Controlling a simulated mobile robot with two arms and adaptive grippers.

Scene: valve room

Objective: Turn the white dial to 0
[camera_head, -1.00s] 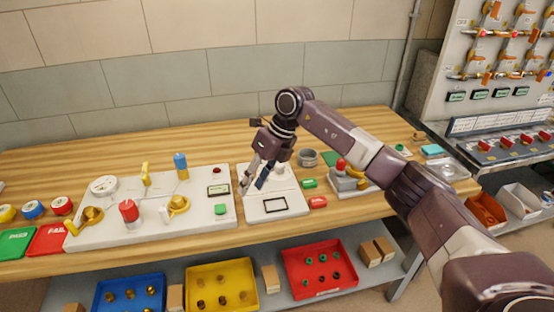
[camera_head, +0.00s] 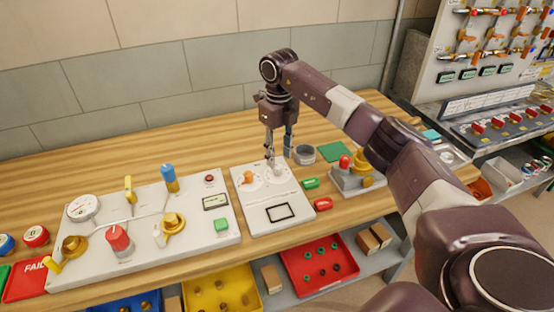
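A white panel (camera_head: 252,219) lies on the wooden workbench. It carries a white dial (camera_head: 273,170) at its upper right and an orange knob (camera_head: 249,177) to the left of it, plus a black-outlined rectangle at its front. My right gripper (camera_head: 279,154) points down just above and behind the white dial. Its two fingers are apart with a gap between them. The left finger overlaps the dial's upper edge in the picture, and I cannot tell whether it touches. The dial's pointer and scale marks are too small to read. My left gripper is not in view.
A larger white board (camera_head: 150,232) with a gauge, valves and a red knob stands to the left. Bins sit on the shelf below.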

